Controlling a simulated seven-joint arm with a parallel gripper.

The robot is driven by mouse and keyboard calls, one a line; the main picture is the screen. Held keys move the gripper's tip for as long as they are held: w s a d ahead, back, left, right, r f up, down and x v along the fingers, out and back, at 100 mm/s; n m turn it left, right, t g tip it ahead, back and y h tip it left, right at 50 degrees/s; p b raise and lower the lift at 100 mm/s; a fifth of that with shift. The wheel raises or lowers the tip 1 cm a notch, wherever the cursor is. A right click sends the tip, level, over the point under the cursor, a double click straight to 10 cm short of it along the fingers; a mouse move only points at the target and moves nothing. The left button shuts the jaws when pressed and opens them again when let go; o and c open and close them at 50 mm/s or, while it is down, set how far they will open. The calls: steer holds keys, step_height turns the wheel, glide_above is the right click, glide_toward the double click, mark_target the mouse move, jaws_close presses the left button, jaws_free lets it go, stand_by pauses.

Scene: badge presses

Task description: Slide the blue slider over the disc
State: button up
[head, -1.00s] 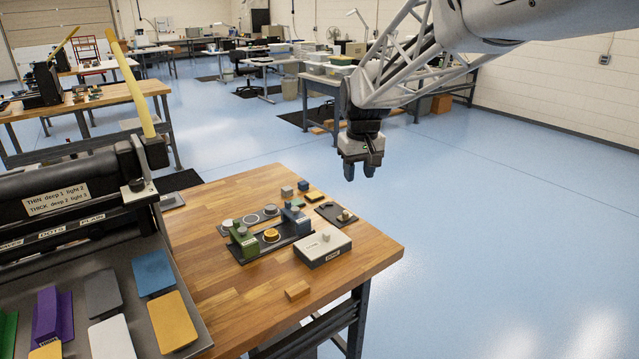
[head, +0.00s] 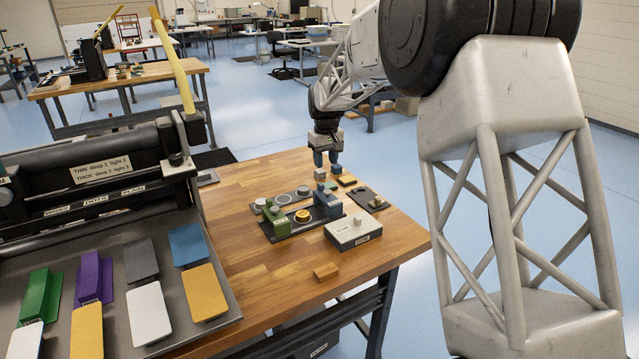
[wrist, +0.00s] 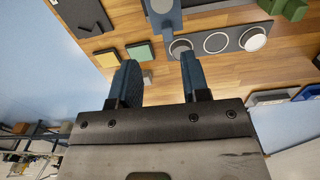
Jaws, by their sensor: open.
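The blue slider (head: 328,204) stands at the right end of a dark track (head: 311,228) on the wooden table. A disc with a yellow top (head: 302,216) lies on the track to its left, uncovered. A green slider (head: 275,221) stands at the left end. My gripper (head: 328,162) is open and empty, fingers pointing down, beyond the blue slider at the table's back and apart from it. In the wrist view my gripper (wrist: 158,72) is open, with the blue slider (wrist: 163,20) at the top edge. The yellow-topped disc is out of that view.
Behind the track lies a plate with round places (head: 282,198). A grey cube (head: 320,174) and a yellow tile (head: 347,180) are near my fingers. A dark plate with a knob (head: 375,202), a pale box (head: 348,233) and a wooden block (head: 326,271) stand nearby.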

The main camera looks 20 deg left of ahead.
mark_target(327, 199)
steer(key=shift+w+a+f, duration=0.3)
steer(key=shift+a+f, duration=0.15)
steer(key=shift+a, duration=0.15)
steer(key=shift+w+a+f, duration=0.25)
steer(key=shift+a+f, duration=0.15)
steer(key=shift+a, duration=0.15)
steer(key=shift+f, duration=3.85)
steer(key=shift+c, duration=0.3)
jaws_close()
